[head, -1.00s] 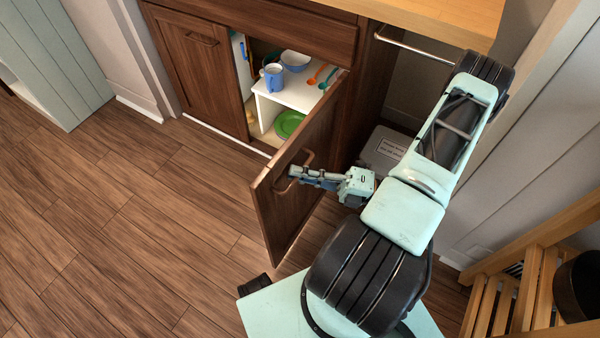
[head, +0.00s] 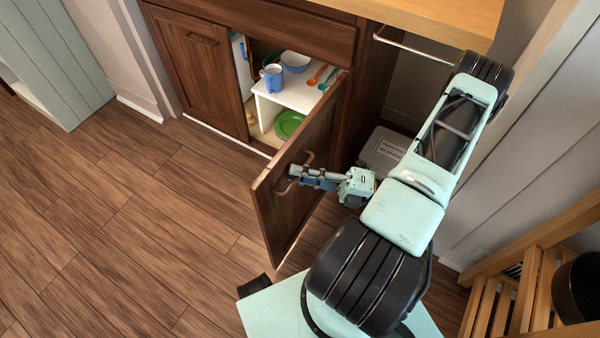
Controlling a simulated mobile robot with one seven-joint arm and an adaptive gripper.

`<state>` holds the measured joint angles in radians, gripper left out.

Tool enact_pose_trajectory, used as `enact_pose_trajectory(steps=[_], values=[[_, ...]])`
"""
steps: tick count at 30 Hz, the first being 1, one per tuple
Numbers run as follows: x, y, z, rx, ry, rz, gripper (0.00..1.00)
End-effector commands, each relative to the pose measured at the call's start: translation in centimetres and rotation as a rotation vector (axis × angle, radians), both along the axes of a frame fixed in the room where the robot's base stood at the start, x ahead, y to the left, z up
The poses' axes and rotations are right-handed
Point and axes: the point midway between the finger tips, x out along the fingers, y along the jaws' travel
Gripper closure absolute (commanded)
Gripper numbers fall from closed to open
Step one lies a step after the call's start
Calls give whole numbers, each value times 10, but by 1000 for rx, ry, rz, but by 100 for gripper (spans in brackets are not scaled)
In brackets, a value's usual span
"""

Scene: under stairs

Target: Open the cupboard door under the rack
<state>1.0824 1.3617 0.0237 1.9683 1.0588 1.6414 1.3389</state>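The cupboard door (head: 290,200) stands swung well out from the dark wood cupboard, and the inside shows. Its curved handle (head: 297,170) is on the door's outer face, towards the free edge. My gripper (head: 298,173) is at this handle, its fingers reaching across it from the right. The fingers are too small and overlapped to tell whether they are closed around the handle or only beside it. The rack under which the door belongs cannot be made out clearly; a metal rail (head: 412,46) shows at the counter's side.
Inside are a white shelf (head: 305,97), a blue mug (head: 272,77), a bowl (head: 295,61), spoons and a green plate (head: 288,124). A second door (head: 190,60) is shut at left. A grey box (head: 385,148) and wooden slatted stand (head: 530,285) are at right. The left floor is clear.

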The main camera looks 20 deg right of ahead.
Motion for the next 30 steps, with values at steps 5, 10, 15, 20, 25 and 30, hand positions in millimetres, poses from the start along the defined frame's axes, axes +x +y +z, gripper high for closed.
enact_pose_trajectory(steps=[5,10,15,20,25,30], values=[[-7,-11,-3,-3,1,-1,84],[-25,-39,-10,-2,1,-2,84],[-45,-69,-16,-2,1,-3,84],[-58,-89,-20,-2,-1,-2,84],[-64,-98,-22,0,0,0,84],[-65,-99,-22,0,0,0,84]])
